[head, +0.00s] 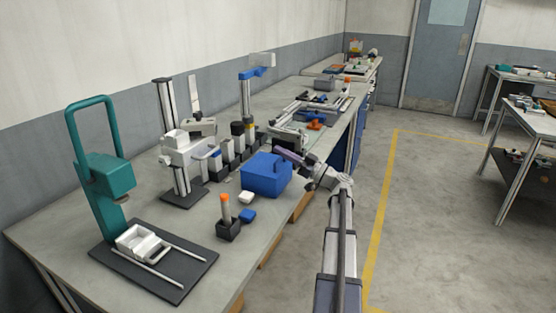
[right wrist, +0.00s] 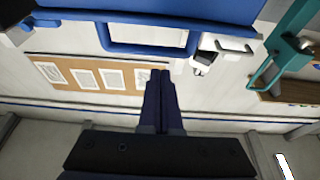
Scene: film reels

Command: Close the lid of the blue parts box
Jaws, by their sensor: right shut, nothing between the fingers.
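The blue parts box (head: 265,176) stands near the right edge of the long workbench in the head view. Its top looks flat and level, with the lid apparently down; whether a small gap remains under it I cannot tell. My right gripper (head: 281,153) is at the box's far right top edge, with its dark fingers shut and empty. It covers part of that edge. In the right wrist view, the shut fingertips (right wrist: 160,73) point toward a blue surface with a loop-shaped handle (right wrist: 148,49). Contact is not clear. My left gripper is out of view.
A dark holder with an orange-topped piece (head: 228,228), a small blue piece (head: 248,215) and a white piece (head: 246,197) stand in front of the box. A teal press (head: 104,178) stands at left. The floor right of the bench (head: 440,220) is clear.

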